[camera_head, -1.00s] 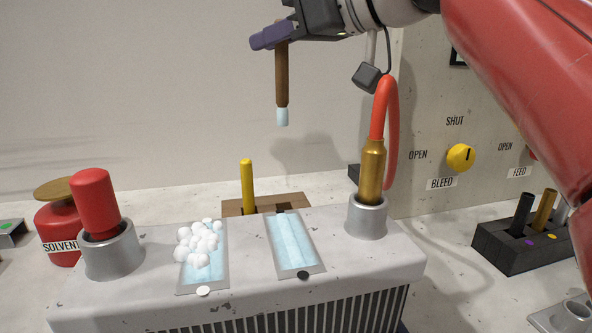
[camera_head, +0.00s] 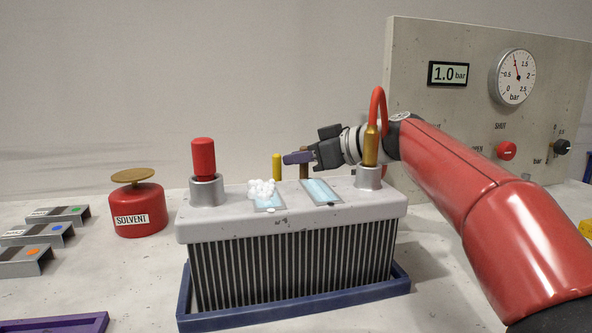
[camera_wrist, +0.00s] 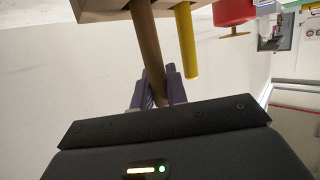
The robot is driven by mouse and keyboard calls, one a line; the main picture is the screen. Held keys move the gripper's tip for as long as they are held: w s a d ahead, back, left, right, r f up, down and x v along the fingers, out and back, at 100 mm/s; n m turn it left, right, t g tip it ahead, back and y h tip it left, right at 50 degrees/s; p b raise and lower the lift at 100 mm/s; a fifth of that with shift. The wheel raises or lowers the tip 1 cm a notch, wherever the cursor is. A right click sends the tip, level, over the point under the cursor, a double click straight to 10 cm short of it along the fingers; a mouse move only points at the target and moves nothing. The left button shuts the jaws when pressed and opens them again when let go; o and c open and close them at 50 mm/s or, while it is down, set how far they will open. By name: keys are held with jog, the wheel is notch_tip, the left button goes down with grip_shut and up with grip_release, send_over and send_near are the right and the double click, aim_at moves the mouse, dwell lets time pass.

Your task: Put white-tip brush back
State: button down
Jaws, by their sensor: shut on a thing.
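My gripper (camera_head: 298,158) is behind the grey ribbed box, its purple fingers shut on the brown handle of the brush (camera_head: 304,171). In the wrist view the brush (camera_wrist: 148,45) runs from between the fingers (camera_wrist: 157,93) to the wooden block (camera_wrist: 100,10). Its tip is hidden there, and I cannot tell whether it is in a hole or only at the block. A yellow brush (camera_head: 277,167) stands just left of it; in the wrist view the yellow brush (camera_wrist: 187,42) stands in the block, apart from my fingers.
The grey box (camera_head: 345,212) stands in a blue tray (camera_head: 290,317), with a red-capped post (camera_head: 203,158) and a brass fitting with red hose (camera_head: 370,148) on top. A red solvent can (camera_head: 138,212) is left. A gauge panel (camera_head: 445,110) rises behind my arm.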

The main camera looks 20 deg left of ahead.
jog(key=shift+f, duration=0.45)
jog(key=shift+f, duration=0.2)
jog(key=c, duration=1.7)
grip_release()
jog(key=shift+r, duration=0.15)
jog(key=b+v, duration=0.1)
jog(key=v, duration=1.1)
jog(key=shift+w+r+b, duration=0.1)
jog(key=shift+b, duration=0.25)
jog(key=shift+d, duration=0.1)
